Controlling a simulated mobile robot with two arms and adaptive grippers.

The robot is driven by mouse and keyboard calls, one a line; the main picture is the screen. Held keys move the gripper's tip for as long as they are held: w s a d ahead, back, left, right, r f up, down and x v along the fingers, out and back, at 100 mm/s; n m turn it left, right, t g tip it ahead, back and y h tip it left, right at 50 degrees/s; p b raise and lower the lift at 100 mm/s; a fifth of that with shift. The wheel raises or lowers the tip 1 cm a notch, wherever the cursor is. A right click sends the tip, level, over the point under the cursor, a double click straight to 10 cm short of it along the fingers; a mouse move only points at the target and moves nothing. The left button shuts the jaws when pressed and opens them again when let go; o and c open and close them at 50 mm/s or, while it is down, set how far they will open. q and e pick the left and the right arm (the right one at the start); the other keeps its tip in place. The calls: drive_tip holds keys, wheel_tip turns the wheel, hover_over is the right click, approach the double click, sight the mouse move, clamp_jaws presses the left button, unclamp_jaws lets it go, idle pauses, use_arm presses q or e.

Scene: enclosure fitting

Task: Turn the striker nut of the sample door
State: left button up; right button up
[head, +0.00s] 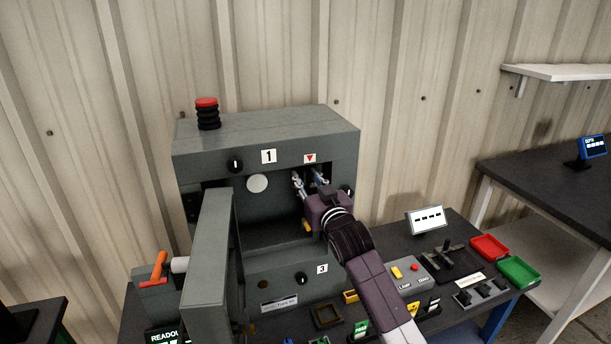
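The grey enclosure (265,130) stands on a dark bench. A thick grey door (208,255) stands swung out at its left front, edge toward me. My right gripper (308,174) reaches into the upper right of the opening, just under a label with a red triangle (310,158). Its two fingers are apart, with a dark gap between them. I cannot make out the striker nut; the fingers and shadow cover that spot. My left gripper is not in view.
An orange-handled part (157,268) sits left of the door. Right of my arm are a small display (426,220), a red tray (489,247), a green tray (519,271) and a button box (408,274). A second table (555,170) stands at the right.

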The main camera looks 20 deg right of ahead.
drive_tip(key=shift+w, duration=0.45)
clamp_jaws()
